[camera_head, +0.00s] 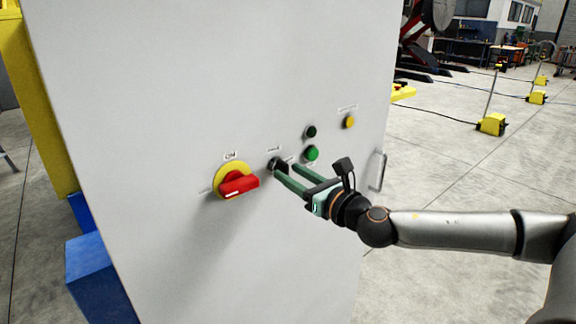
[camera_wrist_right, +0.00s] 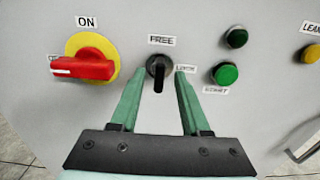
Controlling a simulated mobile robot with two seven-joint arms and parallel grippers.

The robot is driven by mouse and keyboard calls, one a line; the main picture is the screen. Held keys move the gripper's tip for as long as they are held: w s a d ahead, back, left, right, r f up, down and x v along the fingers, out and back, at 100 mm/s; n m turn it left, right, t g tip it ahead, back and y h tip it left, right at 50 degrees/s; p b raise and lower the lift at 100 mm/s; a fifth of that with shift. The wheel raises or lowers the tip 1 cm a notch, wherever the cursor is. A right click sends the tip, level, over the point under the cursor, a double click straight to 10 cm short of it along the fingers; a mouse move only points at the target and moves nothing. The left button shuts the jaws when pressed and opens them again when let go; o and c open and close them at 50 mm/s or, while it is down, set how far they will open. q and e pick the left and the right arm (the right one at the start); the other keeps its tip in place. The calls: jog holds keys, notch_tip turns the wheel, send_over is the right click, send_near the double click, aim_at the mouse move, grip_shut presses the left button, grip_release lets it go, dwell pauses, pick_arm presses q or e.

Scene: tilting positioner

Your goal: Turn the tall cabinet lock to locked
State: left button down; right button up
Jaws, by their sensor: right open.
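The cabinet (camera_head: 200,80) is a tall light-grey box. Its lock is a small black knob (camera_wrist_right: 158,70) on the front face, also in the head view (camera_head: 275,163). A FREE label (camera_wrist_right: 161,39) is above it and a LOCK label at its right, partly covered by a fingertip. The knob's grip stands vertical, in line with FREE. My right gripper (camera_wrist_right: 159,72) is open, its green fingertips either side of the knob. I cannot tell whether they touch it. It also shows in the head view (camera_head: 286,168). My left gripper is out of view.
A red rotary switch (camera_wrist_right: 82,67) on a yellow disc, marked ON, is left of the lock. A green button (camera_wrist_right: 225,74), a dark green button (camera_wrist_right: 236,38) and a yellow button (camera_head: 349,121) are at its right. A metal door handle (camera_head: 377,171) stands near the right edge.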

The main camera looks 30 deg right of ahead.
jog(key=shift+w+a, duration=0.1)
jog(key=shift+w, duration=0.75)
jog(key=shift+c, duration=0.3)
grip_shut()
